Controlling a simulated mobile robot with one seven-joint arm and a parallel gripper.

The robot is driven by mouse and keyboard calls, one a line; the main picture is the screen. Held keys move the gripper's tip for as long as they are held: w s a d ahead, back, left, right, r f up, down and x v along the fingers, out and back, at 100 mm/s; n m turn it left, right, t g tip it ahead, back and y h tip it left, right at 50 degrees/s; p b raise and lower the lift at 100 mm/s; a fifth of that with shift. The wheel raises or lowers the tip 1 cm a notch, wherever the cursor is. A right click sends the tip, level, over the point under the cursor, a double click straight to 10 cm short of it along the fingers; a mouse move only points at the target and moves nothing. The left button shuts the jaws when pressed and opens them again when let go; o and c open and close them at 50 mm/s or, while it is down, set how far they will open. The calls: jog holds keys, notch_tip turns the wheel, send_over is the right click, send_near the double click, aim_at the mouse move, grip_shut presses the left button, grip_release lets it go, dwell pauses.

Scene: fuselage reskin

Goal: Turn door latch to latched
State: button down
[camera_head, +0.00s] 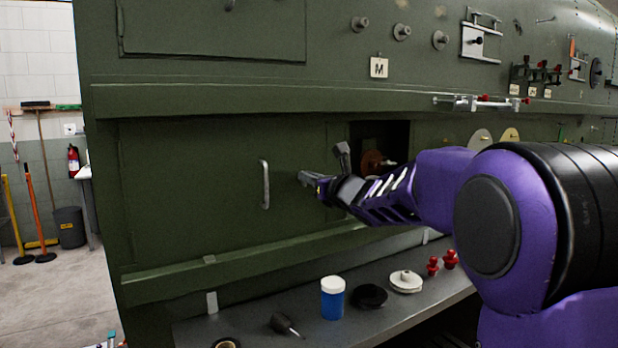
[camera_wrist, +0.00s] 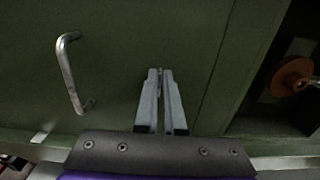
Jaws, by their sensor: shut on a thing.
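The green door panel (camera_head: 215,190) fills the lower fuselage side and carries a silver bar handle (camera_head: 265,184). The handle also shows at the left of the wrist view (camera_wrist: 68,75). My gripper (camera_head: 304,178) is at the door's right part, to the right of the handle and apart from it. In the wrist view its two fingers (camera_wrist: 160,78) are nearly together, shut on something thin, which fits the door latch. The fingers hide most of the latch, so I cannot tell its angle.
Right of the door is a dark square opening with a brown round part (camera_head: 372,162), also in the wrist view (camera_wrist: 292,77). Below is a grey shelf (camera_head: 325,325) with a blue-white jar (camera_head: 333,298), a black disc (camera_head: 369,296), a white disc (camera_head: 405,281) and red parts (camera_head: 450,259).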

jog(key=shift+m, duration=0.3)
jog(key=m, duration=1.1)
jog(key=d+f+m, duration=0.1)
jog(key=m, duration=0.5)
jog(key=shift+w+p, duration=0.3)
jog(key=shift+p, duration=0.05)
jog(key=shift+a+m, duration=0.1)
jog(key=shift+m, duration=0.2)
dwell(0.4)
jog(key=c, duration=1)
grip_release()
